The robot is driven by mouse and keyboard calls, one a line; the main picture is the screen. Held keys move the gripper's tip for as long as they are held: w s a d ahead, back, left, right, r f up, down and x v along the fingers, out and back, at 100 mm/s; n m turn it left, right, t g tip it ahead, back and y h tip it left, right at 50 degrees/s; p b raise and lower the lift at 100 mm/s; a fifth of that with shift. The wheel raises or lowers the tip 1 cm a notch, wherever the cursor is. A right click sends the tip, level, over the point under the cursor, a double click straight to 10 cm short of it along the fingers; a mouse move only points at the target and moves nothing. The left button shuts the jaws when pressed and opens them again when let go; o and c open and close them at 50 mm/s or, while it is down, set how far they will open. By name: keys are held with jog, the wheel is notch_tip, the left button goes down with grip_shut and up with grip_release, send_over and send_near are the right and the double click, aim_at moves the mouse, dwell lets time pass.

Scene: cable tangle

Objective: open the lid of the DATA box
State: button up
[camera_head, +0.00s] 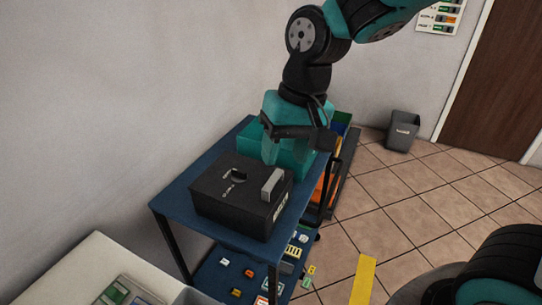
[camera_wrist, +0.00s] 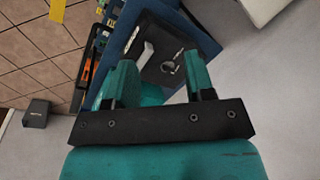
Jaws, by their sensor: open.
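A black box (camera_head: 225,207) with a closed lid sits on the blue table; its lid carries a light grey handle (camera_head: 272,184) and a round fitting with small markings I cannot read. The box also shows in the wrist view (camera_wrist: 171,35), with the handle (camera_wrist: 146,52) between and beyond the fingers. My gripper (camera_head: 270,150) is in the air above the far side of the box, apart from it. In the wrist view my gripper (camera_wrist: 161,80) has its two teal fingers spread with nothing between them.
Small coloured parts lie on a lower blue shelf (camera_head: 215,275). A white surface (camera_head: 95,255) stands at the front left. A grey waste bin (camera_head: 403,130) is on the tiled floor, which is mostly clear.

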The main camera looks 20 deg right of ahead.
jog(key=w+d+r+m+h+p, duration=0.15)
jog(key=w+m+p, duration=0.3)
jog(key=w, duration=0.45)
jog(key=m+p, duration=0.1)
jog(key=m, duration=0.3)
send_over(273, 179)
notch_tip(273, 179, down, 2)
jog(key=f, duration=0.1)
jog(key=shift+m+h, duration=0.35)
jog(key=shift+h, duration=0.1)
notch_tip(273, 179, down, 17)
jog(key=p, duration=0.4)
jog(key=shift+f+p, duration=0.15)
jog(key=shift+p, duration=0.15)
grip_shut()
